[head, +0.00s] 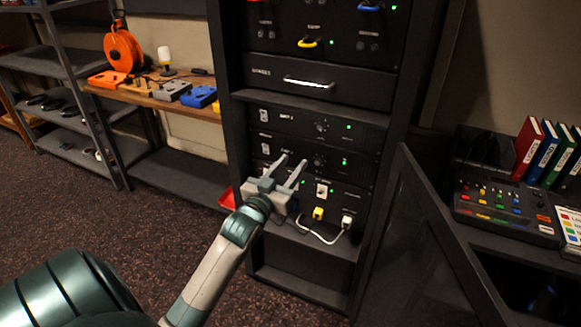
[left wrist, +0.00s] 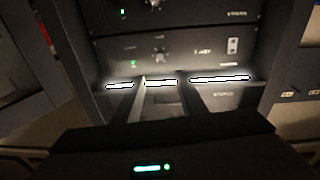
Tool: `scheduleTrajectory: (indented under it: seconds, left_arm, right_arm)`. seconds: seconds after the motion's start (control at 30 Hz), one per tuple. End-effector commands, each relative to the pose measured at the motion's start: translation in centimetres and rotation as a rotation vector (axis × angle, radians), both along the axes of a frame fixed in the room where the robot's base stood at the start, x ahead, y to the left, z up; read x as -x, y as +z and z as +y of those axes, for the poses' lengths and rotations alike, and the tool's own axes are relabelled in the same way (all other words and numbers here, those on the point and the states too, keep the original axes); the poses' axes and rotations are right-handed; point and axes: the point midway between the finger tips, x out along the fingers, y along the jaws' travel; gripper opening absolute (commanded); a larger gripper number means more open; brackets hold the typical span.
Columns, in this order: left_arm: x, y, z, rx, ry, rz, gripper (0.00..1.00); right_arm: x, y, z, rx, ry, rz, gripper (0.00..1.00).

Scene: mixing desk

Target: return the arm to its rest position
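My left arm reaches up from the bottom of the head view. Its gripper (head: 293,160) is in front of the lower units of the black equipment rack (head: 236,70). The two grey fingers are spread apart, with nothing seen between them. In the left wrist view the fingers (left wrist: 160,100) point at the rack front, with a dark gap between them. I cannot tell whether the fingertips touch the rack. My right gripper is in neither view.
Beside the gripper, a yellow plug (head: 318,213) and a white plug (head: 347,222) with a looping white cable sit low in the rack. An open dark door (head: 425,245) stands at right, before a mixing console (head: 505,210). A bench (head: 150,97) stands left. Floor at left is clear.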

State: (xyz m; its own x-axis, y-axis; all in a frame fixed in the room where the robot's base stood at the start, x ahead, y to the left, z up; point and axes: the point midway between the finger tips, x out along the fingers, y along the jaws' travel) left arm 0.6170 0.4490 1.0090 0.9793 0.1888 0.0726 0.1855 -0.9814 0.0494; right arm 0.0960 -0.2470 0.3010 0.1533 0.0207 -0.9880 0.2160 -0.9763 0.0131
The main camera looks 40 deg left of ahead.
Motion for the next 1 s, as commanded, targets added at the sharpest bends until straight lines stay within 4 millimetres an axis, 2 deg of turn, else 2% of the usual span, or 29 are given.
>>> scheduleTrajectory:
  seconds: [0.4, 0.57, 0.67, 0.77, 0.87, 1.0]
  left_arm:
    - [-0.1, -0.1, 0.0, 0.000, 0.000, 0.002, 0.38]
    - [-0.3, -2.1, -0.1, 0.004, -0.001, 0.034, 0.38]
    - [-0.6, -5.2, -0.3, 0.011, -0.002, 0.083, 0.38]
    - [-0.7, -9.7, -0.7, 0.017, -0.005, 0.157, 0.38]
    - [-0.3, -15.5, -1.3, 0.023, -0.010, 0.250, 0.38]
    - [1.2, -24.1, -2.8, 0.028, -0.024, 0.389, 0.38]
  right_arm:
    - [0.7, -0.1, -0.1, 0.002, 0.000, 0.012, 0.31]
    - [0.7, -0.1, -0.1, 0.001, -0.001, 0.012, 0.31]
    - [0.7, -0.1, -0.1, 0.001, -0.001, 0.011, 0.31]
    - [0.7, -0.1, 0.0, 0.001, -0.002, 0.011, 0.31]
    - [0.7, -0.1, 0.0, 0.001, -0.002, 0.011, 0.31]
    - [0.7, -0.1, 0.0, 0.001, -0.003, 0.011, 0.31]
